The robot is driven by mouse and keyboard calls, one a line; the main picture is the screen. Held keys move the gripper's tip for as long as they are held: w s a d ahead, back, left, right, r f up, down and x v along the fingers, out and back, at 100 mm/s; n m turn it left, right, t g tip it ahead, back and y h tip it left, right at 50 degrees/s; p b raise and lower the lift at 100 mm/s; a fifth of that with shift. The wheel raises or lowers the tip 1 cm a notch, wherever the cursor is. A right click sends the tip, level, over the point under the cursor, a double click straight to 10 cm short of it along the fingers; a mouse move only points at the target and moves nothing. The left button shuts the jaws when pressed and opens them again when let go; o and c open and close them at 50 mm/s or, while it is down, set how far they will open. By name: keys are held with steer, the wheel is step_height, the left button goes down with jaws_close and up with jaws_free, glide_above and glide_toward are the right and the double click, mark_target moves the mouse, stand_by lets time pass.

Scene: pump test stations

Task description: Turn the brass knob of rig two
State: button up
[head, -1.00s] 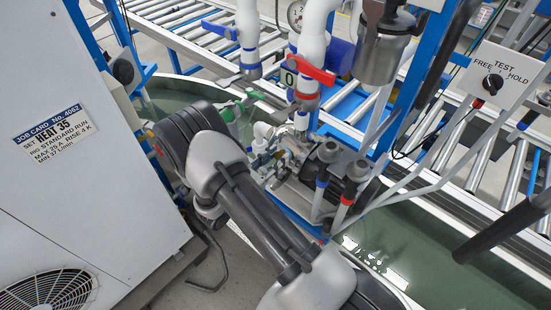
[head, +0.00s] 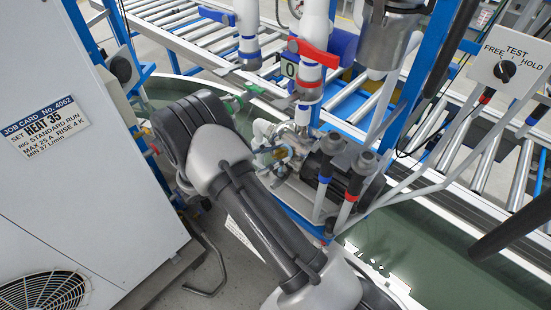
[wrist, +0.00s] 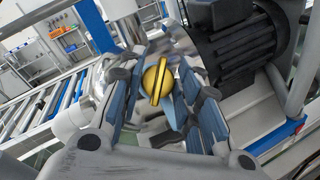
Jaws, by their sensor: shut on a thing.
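The brass knob (wrist: 158,82) is in the middle of the wrist view, round with a raised bar across its face. The bar stands nearly upright, leaning a little to the right at the top. My gripper (wrist: 160,90) is shut on the knob, with one blue-padded finger on each side. In the head view my own arm covers most of the gripper, and I cannot make out the grip there. No rig number is readable on this pump station.
A dark motor (wrist: 236,45) sits close right of the gripper. Above the pump are a red lever (head: 313,52) and a metal canister (head: 392,35). A TEST selector switch (head: 504,71) is at right. A cabinet with a HEAT 35 job card (head: 45,128) stands left.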

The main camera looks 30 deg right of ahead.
steer(key=m+g+y+b, duration=0.1)
steer(key=m, duration=0.2)
steer(key=m+g+y+b, duration=0.1)
steer(key=m+g, duration=0.1)
steer(key=m, duration=0.1)
steer(key=shift+w+m, duration=0.1)
steer(key=shift+m, duration=0.2)
steer(key=m+y+b, duration=0.1)
steer(key=m+y, duration=0.1)
steer(key=m, duration=0.2)
steer(key=shift+m+g, duration=0.4)
steer(key=shift+m+y, duration=0.3)
steer(key=o, duration=1)
steer(key=shift+r, duration=0.1)
steer(key=v, duration=1.2)
